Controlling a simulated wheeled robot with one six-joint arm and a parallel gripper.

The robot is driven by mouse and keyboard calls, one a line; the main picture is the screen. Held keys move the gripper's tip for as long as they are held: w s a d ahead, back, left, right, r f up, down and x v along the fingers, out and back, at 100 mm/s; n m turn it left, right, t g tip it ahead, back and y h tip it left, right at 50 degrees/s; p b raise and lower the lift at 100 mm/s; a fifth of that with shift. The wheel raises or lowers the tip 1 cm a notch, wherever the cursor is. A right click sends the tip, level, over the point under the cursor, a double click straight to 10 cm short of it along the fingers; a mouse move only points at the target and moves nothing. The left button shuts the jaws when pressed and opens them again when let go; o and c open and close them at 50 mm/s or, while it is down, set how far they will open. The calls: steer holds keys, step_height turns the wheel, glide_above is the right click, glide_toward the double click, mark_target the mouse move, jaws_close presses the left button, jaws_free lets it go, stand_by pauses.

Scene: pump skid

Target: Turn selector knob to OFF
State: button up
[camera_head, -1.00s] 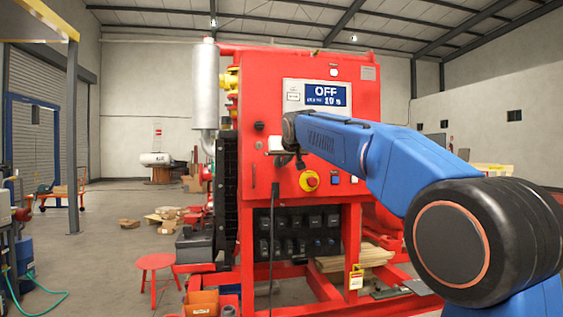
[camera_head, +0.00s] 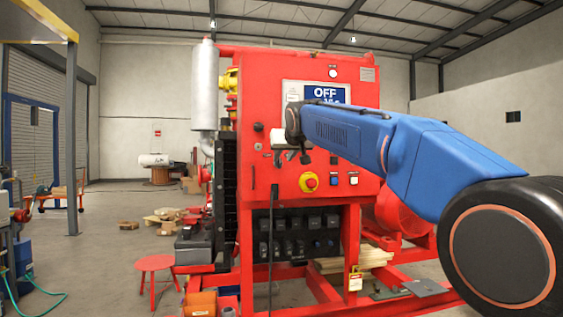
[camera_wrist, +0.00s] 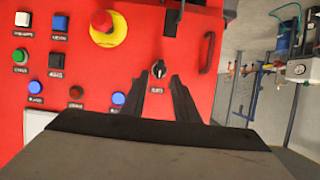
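The selector knob (camera_wrist: 159,70) is a small black knob with a light mark on the red panel in the wrist view, with a dark label beside it. My gripper (camera_wrist: 160,77) has its two black fingers spread apart, one on each side of the knob in the picture. I cannot tell whether the tips reach its depth, and I see no contact. In the head view the end of my arm hides the knob on the red cabinet (camera_head: 255,100). The display (camera_head: 326,93) above reads OFF in its top line.
A red emergency stop (camera_head: 308,182) on a yellow ring sits close to my gripper; it also shows in the wrist view (camera_wrist: 103,22). Several coloured push buttons (camera_wrist: 36,87) lie left of the fingers. A dark handle (camera_wrist: 208,53) stands out to the right of the knob.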

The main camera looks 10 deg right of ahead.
steer(key=v, duration=1.2)
steer(key=s+d+f+g, duration=0.2)
steer(key=s+f+g, duration=0.1)
steer(key=s+f, duration=1)
steer(key=s+d+f+g, duration=0.2)
steer(key=s+f, duration=1.2)
steer(key=f, duration=0.8)
steer(key=s+d+f+g, duration=0.3)
steer(key=s+f, duration=1)
steer(key=f, duration=0.5)
steer(key=shift+s+g, duration=0.35)
steer(key=shift+g, duration=0.05)
steer(key=shift+w+r, duration=0.1)
steer(key=shift+r, duration=0.05)
